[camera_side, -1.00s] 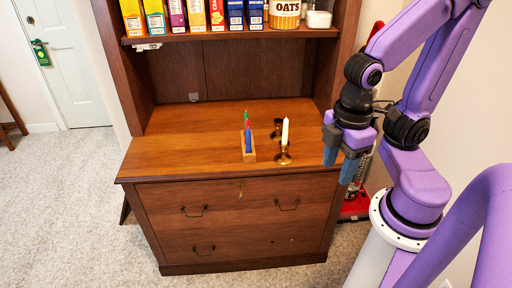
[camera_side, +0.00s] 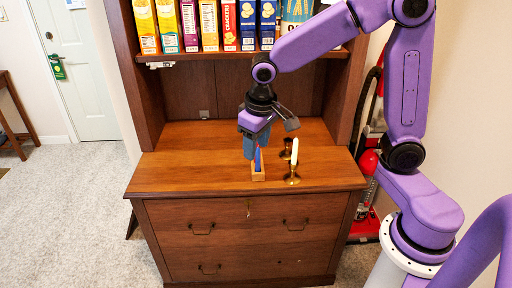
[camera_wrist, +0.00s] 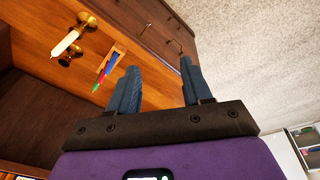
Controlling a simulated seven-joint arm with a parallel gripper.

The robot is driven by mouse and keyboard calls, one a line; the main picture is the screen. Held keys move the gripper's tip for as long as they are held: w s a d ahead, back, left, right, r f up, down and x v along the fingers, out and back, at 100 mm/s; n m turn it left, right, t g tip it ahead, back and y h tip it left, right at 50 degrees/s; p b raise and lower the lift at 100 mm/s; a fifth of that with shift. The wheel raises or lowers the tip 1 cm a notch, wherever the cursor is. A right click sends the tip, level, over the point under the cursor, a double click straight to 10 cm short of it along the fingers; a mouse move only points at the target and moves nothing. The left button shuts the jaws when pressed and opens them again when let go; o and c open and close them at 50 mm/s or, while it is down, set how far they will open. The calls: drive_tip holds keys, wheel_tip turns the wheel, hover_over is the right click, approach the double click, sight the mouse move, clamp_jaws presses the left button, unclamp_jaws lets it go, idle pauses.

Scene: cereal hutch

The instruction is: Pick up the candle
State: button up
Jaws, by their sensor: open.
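The white candle (camera_side: 294,152) stands upright in a brass candle holder (camera_side: 292,179) on the wooden hutch top, right of the pen box. In the wrist view the candle (camera_wrist: 65,43) and its holder (camera_wrist: 88,20) are at the upper left, left of the fingers. My gripper (camera_side: 251,152) is left of the candle, in front of or above the pen box in the side view, with blue-grey fingers pointing down. In the wrist view its fingers (camera_wrist: 158,88) are apart with nothing between them. The gripper hides part of the pens.
A small wooden box (camera_side: 258,175) with coloured pens stands left of the candle. A second brass piece (camera_side: 287,150) stands just behind the candle. Cereal boxes (camera_side: 225,25) line the shelf above. The hutch top (camera_side: 185,165) is clear on the left.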

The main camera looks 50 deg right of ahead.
drive_tip(key=w+d+f+m+h, duration=0.2)
drive_tip(key=w+d+f+m, duration=0.1)
drive_tip(key=w+d+m, duration=0.55)
drive_tip(key=w+d+f+m+h, duration=0.1)
drive_tip(key=w+d+f+m, duration=0.3)
drive_tip(key=w+d, duration=0.8)
drive_tip(key=w+d+f, duration=0.1)
drive_tip(key=d+f, duration=0.2)
drive_tip(key=f, duration=0.4)
drive_tip(key=w+d+f+m, duration=0.1)
drive_tip(key=w+d+f, duration=0.1)
drive_tip(key=f, duration=0.5)
drive_tip(key=shift+w+d+f, duration=0.15)
drive_tip(key=shift+w+d, duration=0.15)
drive_tip(key=shift+d, duration=0.4)
clamp_jaws()
